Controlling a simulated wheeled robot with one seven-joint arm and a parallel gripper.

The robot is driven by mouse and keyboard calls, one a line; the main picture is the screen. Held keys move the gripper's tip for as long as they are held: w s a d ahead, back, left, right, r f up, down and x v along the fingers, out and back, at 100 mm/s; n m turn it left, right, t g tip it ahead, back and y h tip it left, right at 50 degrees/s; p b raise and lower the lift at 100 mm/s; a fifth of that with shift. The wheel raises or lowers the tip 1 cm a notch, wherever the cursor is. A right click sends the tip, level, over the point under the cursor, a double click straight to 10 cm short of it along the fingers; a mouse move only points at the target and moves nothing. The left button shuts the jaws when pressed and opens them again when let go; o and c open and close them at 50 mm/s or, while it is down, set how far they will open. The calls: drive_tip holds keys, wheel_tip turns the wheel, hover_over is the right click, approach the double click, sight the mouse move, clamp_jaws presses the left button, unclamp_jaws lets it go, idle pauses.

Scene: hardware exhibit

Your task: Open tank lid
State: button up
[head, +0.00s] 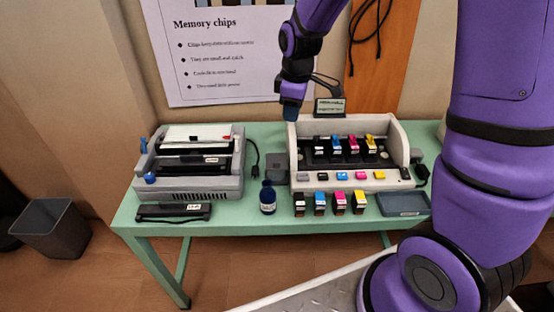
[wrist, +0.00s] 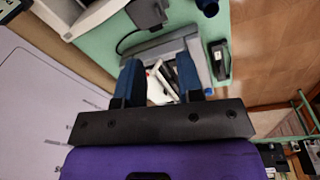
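A white ink device (head: 398,136) stands on the green table, with black, cyan, magenta and yellow cartridges (head: 337,146) standing in its open bay. Small coloured caps or pads (head: 340,176) line its front ledge. I cannot tell which part is the tank lid. My gripper (head: 290,112) hangs above the device's back left corner, apart from the coloured parts. In the wrist view my gripper (wrist: 158,66) has its two blue fingers spread with a gap between them. Nothing is held. The grey machine (wrist: 155,48) shows beyond the fingers, and the white device (wrist: 90,18) is at the top left.
The grey machine (head: 190,182) fills the table's left side. A dark blue bottle (head: 268,197), several loose cartridges (head: 320,204) and a dark tray (head: 404,204) lie along the front edge. A small screen (head: 330,107) rises behind the device. A bin (head: 58,230) stands at left.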

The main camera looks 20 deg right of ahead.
sight(276, 159)
drive_tip(key=w+f+n, duration=0.1)
drive_tip(key=f, duration=0.6)
drive_tip(key=w+a+f+n, duration=0.1)
drive_tip(key=w+f, duration=0.1)
drive_tip(key=f, duration=0.5)
drive_tip(key=w+a+f+n+g, duration=0.1)
drive_tip(key=f, duration=0.6)
drive_tip(key=shift+w+f, duration=0.25)
drive_tip(key=shift+w, duration=0.05)
clamp_jaws()
